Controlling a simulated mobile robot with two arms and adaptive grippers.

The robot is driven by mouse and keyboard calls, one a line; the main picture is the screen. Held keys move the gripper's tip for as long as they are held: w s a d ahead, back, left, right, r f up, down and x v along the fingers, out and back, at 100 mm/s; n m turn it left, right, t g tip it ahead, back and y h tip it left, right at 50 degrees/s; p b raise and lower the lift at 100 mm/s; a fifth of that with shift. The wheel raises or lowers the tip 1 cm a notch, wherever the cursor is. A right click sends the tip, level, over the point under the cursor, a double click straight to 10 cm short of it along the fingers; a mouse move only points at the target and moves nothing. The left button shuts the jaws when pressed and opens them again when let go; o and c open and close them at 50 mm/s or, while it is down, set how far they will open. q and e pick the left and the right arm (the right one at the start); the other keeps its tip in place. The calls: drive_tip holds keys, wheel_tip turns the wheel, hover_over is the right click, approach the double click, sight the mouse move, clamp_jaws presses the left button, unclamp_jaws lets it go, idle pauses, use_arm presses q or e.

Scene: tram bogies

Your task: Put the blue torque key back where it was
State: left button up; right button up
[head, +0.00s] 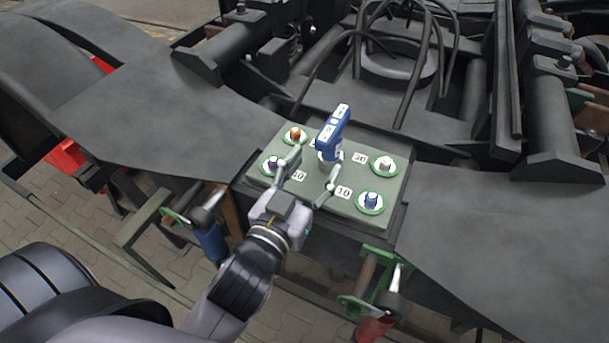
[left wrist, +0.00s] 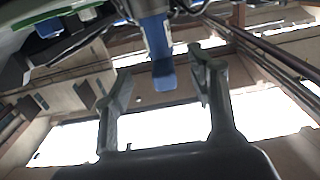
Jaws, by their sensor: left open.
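The blue torque key (head: 334,130) stands roughly upright, leaning a little, at the middle of the green board (head: 318,201) in the head view. Its lower end is at a pale round spot on the board. My left gripper (head: 314,163) is open, on the near side of the key, its fingers spread to either side and apart from it. In the left wrist view the blue key (left wrist: 158,45) shows beyond and between the fingertips of my open left gripper (left wrist: 160,75). My right gripper is not in view.
The board carries green-ringed studs: orange (head: 295,134), purple (head: 272,162), grey (head: 384,165) and blue (head: 371,200), with number labels beside them. Dark bogie frame surrounds the board. A blue-bodied part (head: 211,242) and a green bracket (head: 378,280) with a red part hang below its front edge.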

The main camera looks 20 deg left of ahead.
use_arm(q)
drive_tip(key=shift+s+p, duration=0.75)
drive_tip(key=shift+s, duration=0.85)
